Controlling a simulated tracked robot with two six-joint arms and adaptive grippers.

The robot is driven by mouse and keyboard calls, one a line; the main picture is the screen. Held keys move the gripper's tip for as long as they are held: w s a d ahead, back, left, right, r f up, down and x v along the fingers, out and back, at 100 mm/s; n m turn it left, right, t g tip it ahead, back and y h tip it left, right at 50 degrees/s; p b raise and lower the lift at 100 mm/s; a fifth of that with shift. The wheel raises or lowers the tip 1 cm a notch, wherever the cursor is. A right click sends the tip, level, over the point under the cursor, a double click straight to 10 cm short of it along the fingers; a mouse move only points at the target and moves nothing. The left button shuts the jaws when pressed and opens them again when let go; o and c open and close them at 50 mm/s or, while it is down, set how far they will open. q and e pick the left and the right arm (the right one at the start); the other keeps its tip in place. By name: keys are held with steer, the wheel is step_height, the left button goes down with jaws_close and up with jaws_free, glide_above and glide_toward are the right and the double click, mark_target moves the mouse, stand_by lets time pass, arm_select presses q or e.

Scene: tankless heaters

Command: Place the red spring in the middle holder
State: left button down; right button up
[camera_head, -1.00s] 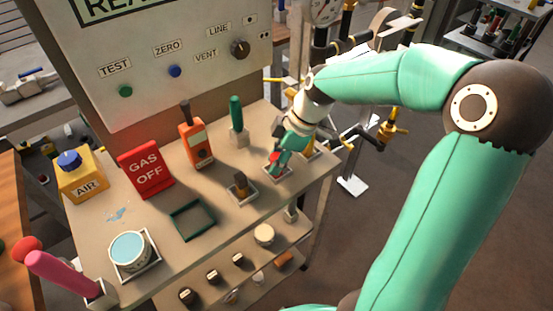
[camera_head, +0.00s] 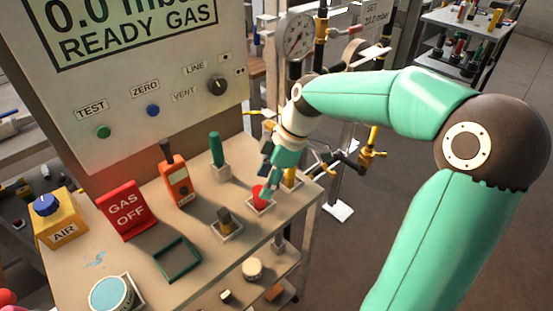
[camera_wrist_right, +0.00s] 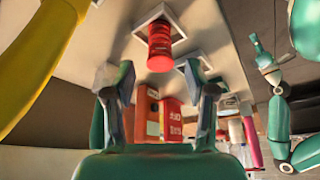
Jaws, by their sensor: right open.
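The red spring (camera_head: 258,193) stands in a pale square holder (camera_head: 261,209) near the right end of the table. In the right wrist view, the ridged red spring (camera_wrist_right: 160,48) is beyond the fingertips, inside a white square frame (camera_wrist_right: 178,20). My right gripper (camera_head: 268,184) is beside and slightly above the spring. In the wrist view its two fingers (camera_wrist_right: 157,80) are spread apart with nothing between them. A small teal arm with what looks like my left gripper (camera_wrist_right: 260,50) shows at the right of that view; its jaws are too small to read.
Other holders carry a green-handled piece (camera_head: 216,150) and a black-and-yellow piece (camera_head: 225,219). Yellow-handled pipework (camera_head: 370,150) is at right.

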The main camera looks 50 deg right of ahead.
arm_select(q)
steer(key=shift+r, duration=0.15)
arm_select(e)
steer(key=v, duration=0.7)
arm_select(q)
steer(key=shift+s, duration=0.1)
arm_select(e)
steer(key=shift+r, duration=0.1)
